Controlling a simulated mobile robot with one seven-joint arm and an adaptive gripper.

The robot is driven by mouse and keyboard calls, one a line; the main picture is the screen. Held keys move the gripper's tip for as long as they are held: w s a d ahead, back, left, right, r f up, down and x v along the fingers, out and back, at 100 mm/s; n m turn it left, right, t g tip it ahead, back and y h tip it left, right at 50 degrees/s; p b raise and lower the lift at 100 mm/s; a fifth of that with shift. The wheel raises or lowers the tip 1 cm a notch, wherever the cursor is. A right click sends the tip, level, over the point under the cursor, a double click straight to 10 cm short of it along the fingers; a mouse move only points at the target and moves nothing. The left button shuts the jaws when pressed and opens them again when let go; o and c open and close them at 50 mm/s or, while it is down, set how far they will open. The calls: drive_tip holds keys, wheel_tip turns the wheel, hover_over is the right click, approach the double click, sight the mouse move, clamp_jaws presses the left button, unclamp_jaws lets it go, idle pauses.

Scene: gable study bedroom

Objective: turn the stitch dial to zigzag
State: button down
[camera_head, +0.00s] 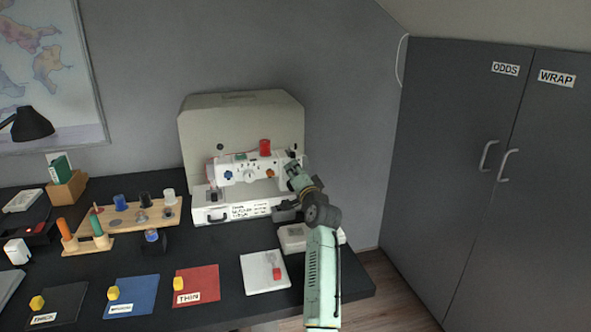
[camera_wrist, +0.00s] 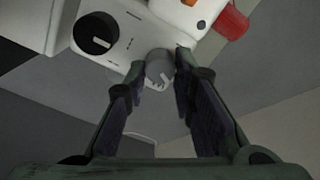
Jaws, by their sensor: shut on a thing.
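The white sewing machine (camera_head: 240,163) stands on a white base before its raised beige cover. In the head view my gripper (camera_head: 290,163) reaches the right end of its upper body. In the wrist view my gripper (camera_wrist: 160,68) has its two fingertips on either side of a small grey dial (camera_wrist: 158,66) and is shut on it. A larger black dial (camera_wrist: 95,33) with a white pointer mark sits beside it, clear of the fingers. Small marks show near the dials, but I cannot read the stitch names or the grey dial's setting.
A red thread spool (camera_head: 265,147) stands on top of the machine. A wooden spool rack (camera_head: 165,213) is left. A white pad (camera_head: 265,285) lies in front. Grey cupboards (camera_head: 440,150) stand right.

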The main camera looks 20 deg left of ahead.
drive_tip(key=shift+m, duration=0.5)
drive_tip(key=c, duration=1.3)
unclamp_jaws()
drive_tip(key=shift+c, duration=0.2)
drive_tip(key=v, duration=1.2)
